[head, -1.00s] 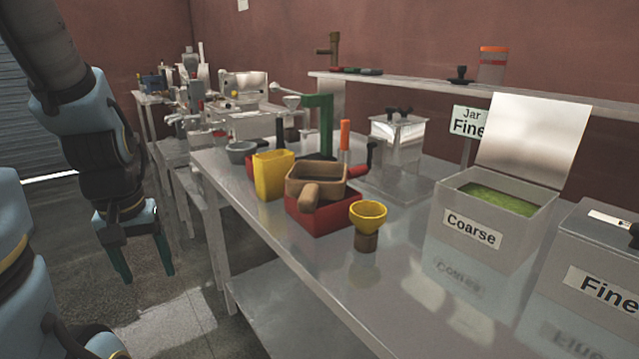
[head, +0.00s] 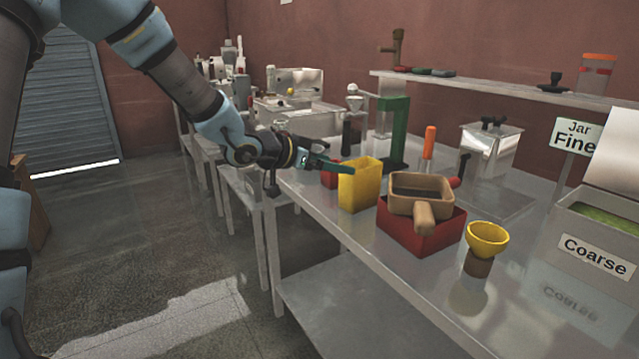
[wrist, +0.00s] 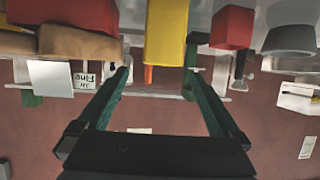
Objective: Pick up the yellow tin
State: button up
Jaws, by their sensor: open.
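The yellow tin (head: 360,186) stands upright on the metal table, near its left edge in the head view. My gripper (head: 335,166) is at the tin's upper left, level with its top part, fingers pointing toward it. In the wrist view, which is upside down, the yellow tin (wrist: 166,30) hangs from the top edge, between the lines of the two spread green fingers (wrist: 160,85). The gripper is open and nothing is between its fingers. I cannot tell exactly how far the fingertips are from the tin.
A red box (head: 430,235) with a brown wooden scoop (head: 421,185) stands right of the tin. A smaller red box (wrist: 232,27) and grey bowl (wrist: 290,40) are close by in the wrist view.

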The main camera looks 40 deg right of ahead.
aim_at(361, 168)
jog(key=p+x, duration=0.2)
jog(key=x, duration=0.8)
jog(key=shift+w+d, duration=0.25)
jog(key=shift+d, duration=0.1)
grip_shut()
dwell(0.4)
